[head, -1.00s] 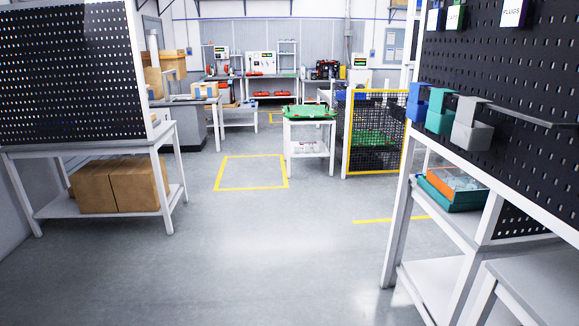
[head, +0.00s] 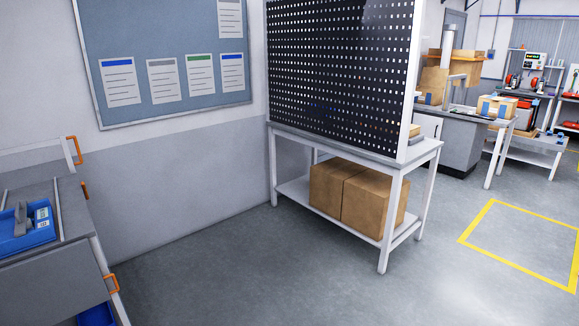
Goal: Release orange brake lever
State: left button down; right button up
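Several orange parts show at the left edge of the head view, along the side of a grey bench or unit (head: 45,272): an upper one (head: 74,150), a small middle one (head: 85,190) and a lower one (head: 111,284). They look like handles or levers; I cannot tell whether one is the brake lever. Neither of my grippers is in view.
A blue tray (head: 32,234) with a grey item lies on the unit. A white-framed table (head: 424,148) with a black pegboard (head: 340,70) holds cardboard boxes (head: 373,205) on its lower shelf. The grey floor (head: 250,270) between is clear. A yellow floor marking (head: 530,270) is at right.

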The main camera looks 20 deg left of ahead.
aim_at(82, 183)
jog(key=i+j+u, duration=0.2)
jog(key=i+u, duration=0.2)
jog(key=i+j+u, duration=0.15)
jog(key=i+u, duration=0.5)
jog(key=u, duration=0.15)
jog(key=i+l+u, duration=0.1)
jog(key=i+u, duration=0.5)
jog(key=i, duration=0.25)
jog(key=i+l+u, duration=0.15)
jog(key=i, duration=0.3)
jog(key=i+l+u, duration=0.2)
jog(key=i, duration=0.25)
jog(key=i+l+u, duration=0.2)
jog(key=i, duration=0.2)
